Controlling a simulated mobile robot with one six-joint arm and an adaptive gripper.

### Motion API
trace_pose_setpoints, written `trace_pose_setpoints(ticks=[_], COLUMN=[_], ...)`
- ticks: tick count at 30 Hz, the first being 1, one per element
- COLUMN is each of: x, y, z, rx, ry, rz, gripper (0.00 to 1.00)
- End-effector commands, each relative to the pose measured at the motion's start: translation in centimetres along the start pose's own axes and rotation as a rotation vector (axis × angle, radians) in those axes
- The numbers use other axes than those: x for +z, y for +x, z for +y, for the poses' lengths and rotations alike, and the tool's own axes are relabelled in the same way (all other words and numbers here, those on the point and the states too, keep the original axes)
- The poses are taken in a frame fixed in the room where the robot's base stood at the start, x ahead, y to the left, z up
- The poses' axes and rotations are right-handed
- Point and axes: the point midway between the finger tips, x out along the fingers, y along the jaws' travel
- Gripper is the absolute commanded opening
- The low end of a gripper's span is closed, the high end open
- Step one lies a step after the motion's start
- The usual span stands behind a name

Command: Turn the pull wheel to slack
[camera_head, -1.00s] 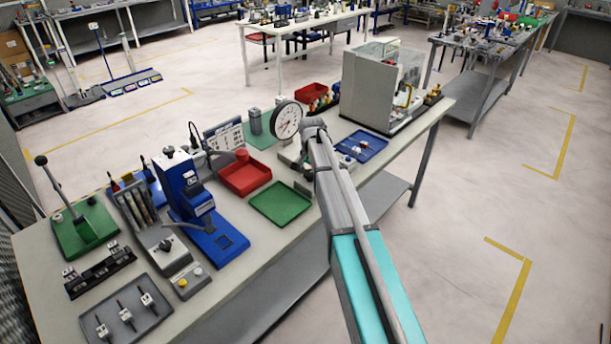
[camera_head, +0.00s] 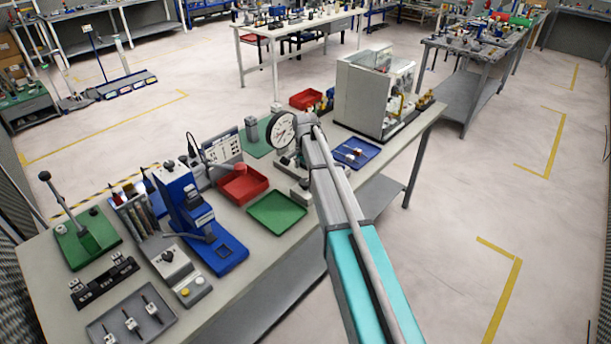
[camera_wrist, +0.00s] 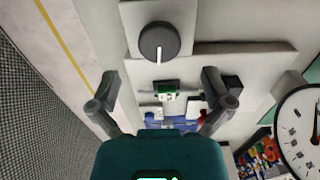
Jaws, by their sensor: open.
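A round black knob with a white pointer line (camera_wrist: 159,42), which looks like the pull wheel, sits on a light grey plate at the top of the wrist view. Its pointer points down in the picture. My gripper (camera_wrist: 160,92) is open and empty, its two fingers spread to either side below the knob and apart from it. A white dial gauge (camera_wrist: 303,132) is at the right edge; it also shows in the head view (camera_head: 282,131). In the head view my arm's end is beside the gauge, and the arm hides the knob and fingers.
A green tray (camera_head: 277,211) and a red bin (camera_head: 243,188) lie left of my arm on the bench. A blue tray (camera_head: 356,153) lies to its right, near a grey machine with a clear guard (camera_head: 362,95). A blue press (camera_head: 184,205) stands further left.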

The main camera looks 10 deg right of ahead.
Motion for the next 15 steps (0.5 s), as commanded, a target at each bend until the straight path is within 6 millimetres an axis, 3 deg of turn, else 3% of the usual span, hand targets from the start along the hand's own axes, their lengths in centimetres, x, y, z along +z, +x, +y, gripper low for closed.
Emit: trace_pose_setpoints(ticks=[1,6,15], x=[0.0,0.0,-0.1], y=[-2.0,-5.0,-7.9], z=[0.0,0.0,0.1], rx=[0.0,0.0,0.0], ry=[0.032,0.149,0.29], rz=[0.0,0.0,0.0], gripper=[1.0,1.0,1.0])
